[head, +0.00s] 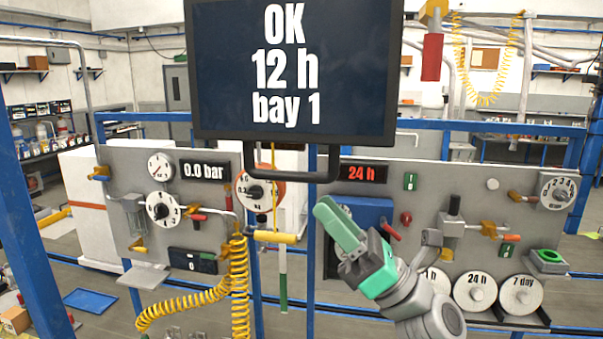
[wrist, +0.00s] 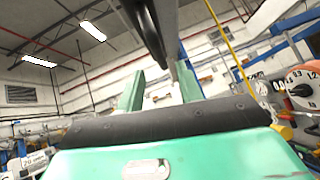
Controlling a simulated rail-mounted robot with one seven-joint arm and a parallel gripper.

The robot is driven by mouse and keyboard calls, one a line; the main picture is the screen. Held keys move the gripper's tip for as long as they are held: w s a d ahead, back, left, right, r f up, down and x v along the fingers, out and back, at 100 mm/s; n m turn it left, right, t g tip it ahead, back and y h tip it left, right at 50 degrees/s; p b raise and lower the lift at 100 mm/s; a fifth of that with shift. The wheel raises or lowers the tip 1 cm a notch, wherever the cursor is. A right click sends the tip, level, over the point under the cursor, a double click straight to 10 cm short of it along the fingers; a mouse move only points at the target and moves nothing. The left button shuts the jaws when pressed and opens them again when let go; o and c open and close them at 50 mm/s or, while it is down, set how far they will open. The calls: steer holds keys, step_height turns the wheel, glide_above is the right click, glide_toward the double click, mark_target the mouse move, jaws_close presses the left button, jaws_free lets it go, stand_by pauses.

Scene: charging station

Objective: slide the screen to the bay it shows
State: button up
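The dark screen (head: 215,70) hangs at the top of the head view and reads "OK 12 h bay 1". A black bar handle (head: 290,178) runs under its lower edge. My green gripper (head: 328,208) is just below and right of the handle's right end, fingers pointing up. In the wrist view, two green fingers (wrist: 158,92) stand apart with a gap between them. A dark curved bar (wrist: 147,30), apparently the handle, lies beyond the fingertips, seen through the gap. The gripper appears empty; no contact with the handle is visible.
A left panel (head: 115,165) carries dials and a "0.0 bar" display (head: 205,171). Blue beams (head: 450,125) cross behind the screen.

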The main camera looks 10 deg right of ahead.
mark_target(297, 177)
steer(key=p+x, duration=0.2)
steer(key=x, duration=0.5)
steer(key=shift+a+r, duration=0.2)
jaws_close()
